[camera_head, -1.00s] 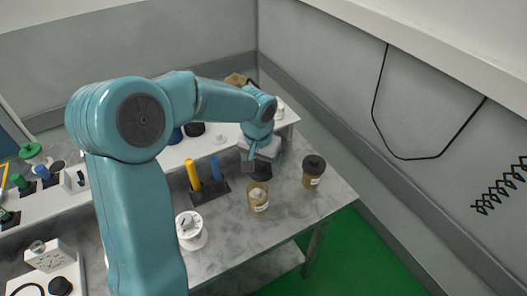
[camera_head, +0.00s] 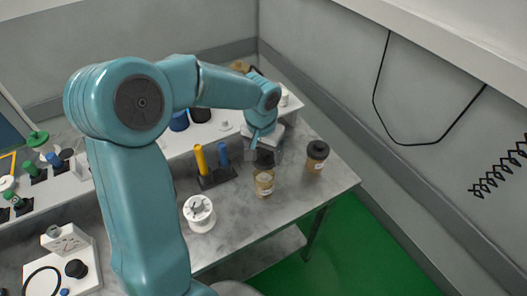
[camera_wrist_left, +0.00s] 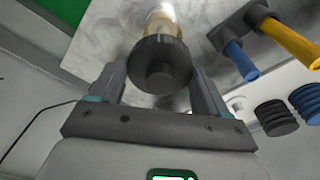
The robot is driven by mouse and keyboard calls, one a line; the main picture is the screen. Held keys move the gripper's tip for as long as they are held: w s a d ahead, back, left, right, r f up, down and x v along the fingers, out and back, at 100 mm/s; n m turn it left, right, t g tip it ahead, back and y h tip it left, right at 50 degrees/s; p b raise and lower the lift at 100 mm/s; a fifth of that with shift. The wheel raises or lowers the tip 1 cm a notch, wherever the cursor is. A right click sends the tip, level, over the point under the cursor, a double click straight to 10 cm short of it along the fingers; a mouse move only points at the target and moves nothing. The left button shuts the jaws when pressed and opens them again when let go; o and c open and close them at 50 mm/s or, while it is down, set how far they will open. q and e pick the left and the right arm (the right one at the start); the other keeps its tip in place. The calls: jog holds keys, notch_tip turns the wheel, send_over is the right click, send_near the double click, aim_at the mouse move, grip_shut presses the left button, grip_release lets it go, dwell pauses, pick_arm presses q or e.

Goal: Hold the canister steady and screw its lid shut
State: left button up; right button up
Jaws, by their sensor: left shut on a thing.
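The canister (camera_head: 264,183) is a small amber jar with a pale label, upright on the grey marble-look table. The dark round lid (camera_head: 264,159) is just over its mouth. In the left wrist view the lid (camera_wrist_left: 161,66) sits between the two fingers of my left gripper (camera_wrist_left: 160,78), with the amber canister (camera_wrist_left: 163,22) beyond it. My left gripper (camera_head: 265,153) is shut on the lid. I cannot tell whether the lid touches the canister's rim. My right gripper is not in view.
A second amber jar with a dark lid (camera_head: 317,156) stands close to the right. A rack with yellow and blue posts (camera_head: 217,177) and a white spool-like part (camera_head: 200,213) stand to the left. The table's right edge (camera_head: 345,185) is near; its front right corner is bare.

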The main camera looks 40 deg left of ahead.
aim_at(264, 175)
pick_arm(q)
jog(key=shift+w+a+f+b, duration=0.1)
jog(key=shift+a+f+b, duration=0.1)
jog(key=shift+f+b, duration=0.55)
jog(key=shift+d+f+b, duration=0.15)
jog(key=shift+f+b, duration=0.35)
jog(key=shift+f, duration=0.25)
jog(key=shift+f+b, duration=0.6)
jog(key=shift+f, duration=0.15)
jog(key=shift+f+b, duration=1)
jog(key=shift+f, duration=0.15)
jog(key=shift+f+b, duration=0.8)
jog(key=shift+b, duration=0.2)
